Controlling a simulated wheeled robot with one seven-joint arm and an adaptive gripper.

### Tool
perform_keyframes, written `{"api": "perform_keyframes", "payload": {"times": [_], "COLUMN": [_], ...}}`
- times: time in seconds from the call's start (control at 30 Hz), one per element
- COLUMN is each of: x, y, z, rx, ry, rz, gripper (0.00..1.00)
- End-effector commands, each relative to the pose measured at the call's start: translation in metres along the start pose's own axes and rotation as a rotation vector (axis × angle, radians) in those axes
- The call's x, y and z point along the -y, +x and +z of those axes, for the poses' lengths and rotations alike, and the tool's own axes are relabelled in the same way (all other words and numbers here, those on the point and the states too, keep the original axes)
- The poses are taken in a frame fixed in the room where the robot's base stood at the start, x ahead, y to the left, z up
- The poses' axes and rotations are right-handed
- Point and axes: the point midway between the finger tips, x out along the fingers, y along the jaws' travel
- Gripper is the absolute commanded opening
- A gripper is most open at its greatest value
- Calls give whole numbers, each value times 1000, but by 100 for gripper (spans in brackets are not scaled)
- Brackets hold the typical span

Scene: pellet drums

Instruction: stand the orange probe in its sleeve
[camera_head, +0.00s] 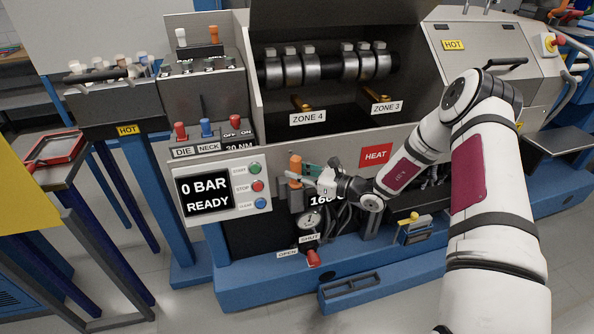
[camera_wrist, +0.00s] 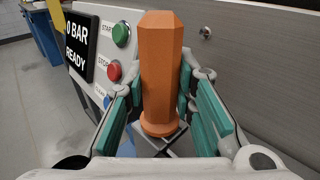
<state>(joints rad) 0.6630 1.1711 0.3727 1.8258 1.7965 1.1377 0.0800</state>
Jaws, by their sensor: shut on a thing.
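The orange probe (camera_head: 296,164) is upright at the front of the machine, right of the display panel. Its six-sided orange handle with a round collar fills the middle of the wrist view (camera_wrist: 161,65). My gripper (camera_head: 308,171) is shut on it from the right, with teal finger pads on both sides in the wrist view (camera_wrist: 162,100). A grey part (camera_head: 295,198) shows below the handle. I cannot tell whether this is the sleeve or whether the probe's lower end is in it; the fingers and collar hide the join.
The display panel (camera_head: 205,192) with green, red and blue buttons is close at left. A HEAT label (camera_head: 375,155) is on the machine front. A gauge (camera_head: 310,220) and a red-handled valve (camera_head: 313,257) are below. A white-topped and an orange-topped piece (camera_head: 214,35) stand at upper left.

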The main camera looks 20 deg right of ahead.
Motion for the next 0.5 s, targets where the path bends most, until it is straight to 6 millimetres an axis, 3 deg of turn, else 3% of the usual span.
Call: {"api": "perform_keyframes", "payload": {"times": [0.3, 0.33, 0.4, 0.5], "x": [0, 0, 0, 0], "y": [0, 0, 0, 0], "z": [-1, -1, -1, -1], "rx": [0, 0, 0, 0], "ry": [0, 0, 0, 0], "rz": [0, 0, 0, 0], "gripper": [0, 31, 47, 47]}}
